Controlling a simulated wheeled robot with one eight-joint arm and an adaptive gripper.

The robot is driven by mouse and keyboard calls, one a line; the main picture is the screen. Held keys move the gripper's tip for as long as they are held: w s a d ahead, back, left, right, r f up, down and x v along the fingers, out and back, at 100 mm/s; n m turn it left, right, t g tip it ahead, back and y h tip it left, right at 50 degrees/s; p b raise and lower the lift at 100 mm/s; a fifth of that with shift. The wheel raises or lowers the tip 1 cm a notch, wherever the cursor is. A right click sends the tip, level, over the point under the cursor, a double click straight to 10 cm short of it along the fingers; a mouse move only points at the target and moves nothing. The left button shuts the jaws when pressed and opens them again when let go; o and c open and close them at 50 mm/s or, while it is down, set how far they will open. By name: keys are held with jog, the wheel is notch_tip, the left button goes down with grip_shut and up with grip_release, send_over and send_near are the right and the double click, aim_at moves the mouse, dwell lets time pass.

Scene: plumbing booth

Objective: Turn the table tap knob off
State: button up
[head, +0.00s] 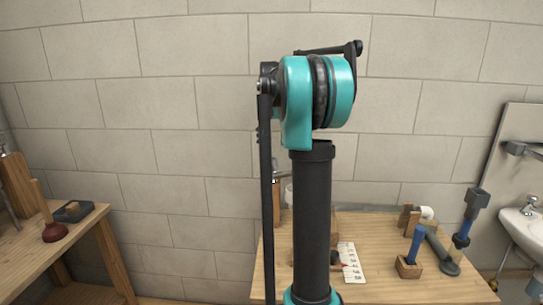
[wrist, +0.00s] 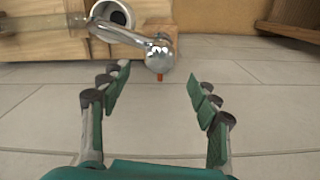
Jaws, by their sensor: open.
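In the wrist view a chrome tap (wrist: 118,34) reaches out from a wooden block and ends in a rounded chrome knob (wrist: 159,52) with a small red tip pointing down. My gripper (wrist: 160,92) is open and empty, with its two fingers spread wide at left and right. The knob lies beyond the fingertips, roughly centred between them, and no contact shows. In the head view my own arm stands in front of the work table (head: 390,288) and hides much of its left part. I cannot make out the tap knob or my gripper there.
A wooden block with a blue handle (head: 415,246), a grey pipe piece (head: 440,250), a blue-handled tool (head: 468,220) and a white marked card (head: 350,262) are on the table. A sink (head: 525,225) is at right. A left bench holds a plunger (head: 54,232) and tray (head: 74,211).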

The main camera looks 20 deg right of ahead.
aim_at(271, 159)
jog(key=shift+r, duration=2.75)
jog(key=s+a+f+n+t, duration=0.1)
jog(key=s+a+f, duration=0.3)
jog(key=s+f, duration=0.6)
jog(key=s+a+f+n+t, duration=0.1)
jog(key=s+a+f+n, duration=0.2)
jog(key=s+f, duration=0.7)
jog(key=s+a+f+n+t, duration=0.2)
jog(key=s+a+f, duration=0.3)
jog(key=s+f, duration=0.5)
jog(key=shift+s+f+n, duration=0.15)
jog(key=shift+f+n, duration=0.1)
jog(key=shift+f, duration=0.85)
jog(key=shift+s+f+n, duration=0.1)
jog(key=shift+f+n, duration=0.15)
jog(key=shift+f, duration=0.85)
